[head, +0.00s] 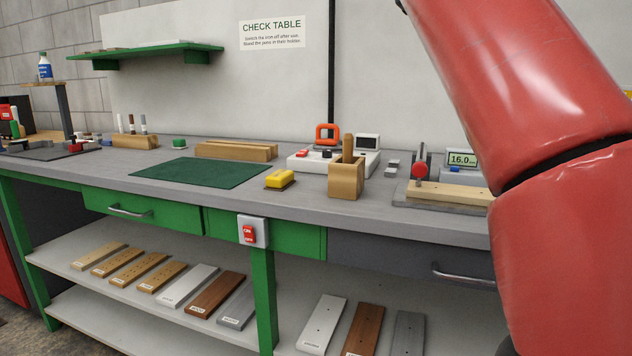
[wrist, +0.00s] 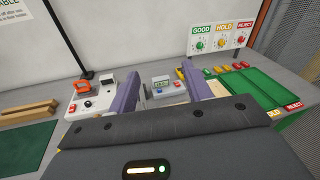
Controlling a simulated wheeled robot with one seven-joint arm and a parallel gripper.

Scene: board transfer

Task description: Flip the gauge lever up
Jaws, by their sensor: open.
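The gauge (head: 463,160) stands toward the right of the bench in the head view, with a lit display reading about 16.0. Beside the display is a grey upright with a red part (head: 421,151), which may be the lever; its position is hard to tell. A pale wooden board (head: 450,193) lies on the gauge's base. In the wrist view the gauge (wrist: 161,85) shows small between the fingers, its lever too small to make out. My gripper (wrist: 160,72) is open, its two purple fingers apart with nothing held between them. The head view does not show my gripper.
A wooden holder (head: 346,178) and a white station with an orange-handled tool (head: 328,133) stand left of the gauge. A yellow block (head: 280,179) and green mat (head: 200,172) lie further left. Green trays (wrist: 282,85) are to the right. My red arm covers the head view's right side.

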